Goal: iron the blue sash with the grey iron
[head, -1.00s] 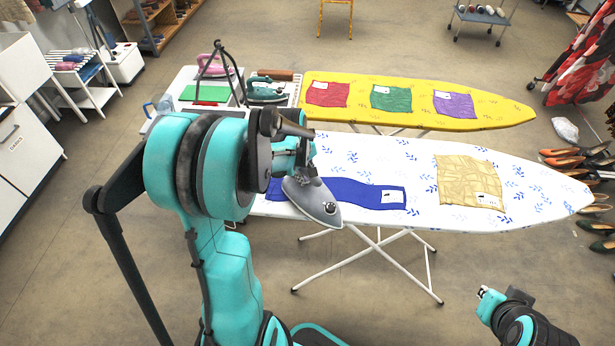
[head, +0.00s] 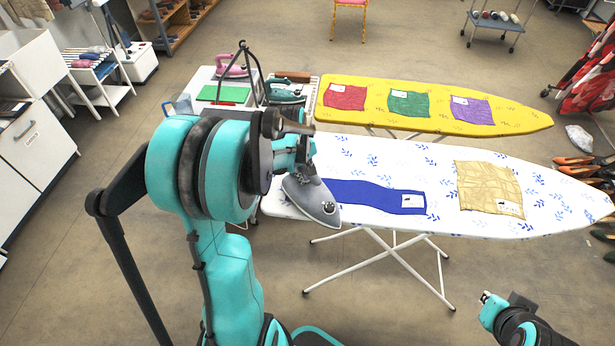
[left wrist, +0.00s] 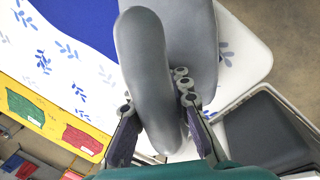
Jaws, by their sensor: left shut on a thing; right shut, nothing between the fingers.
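The grey iron (head: 318,205) is in my left gripper (head: 300,160), over the left end of the white ironing board. In the left wrist view the fingers are shut around its handle (left wrist: 145,60). The blue sash (head: 375,196) lies along the board with a white label at its right end. Its left part is partly hidden behind the iron and my arm. In the left wrist view the sash (left wrist: 80,20) is at the top left, beside the iron. I cannot tell whether the soleplate touches the board. My right gripper (head: 486,297) is shut and empty, low at the right.
The white board (head: 440,225) also bears a tan cloth (head: 490,188). Behind it a yellow board (head: 520,118) holds red, green and purple cloths. A white table at the left has a pink iron (head: 232,68) and a teal iron (head: 285,92). Shoes stand at the far right.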

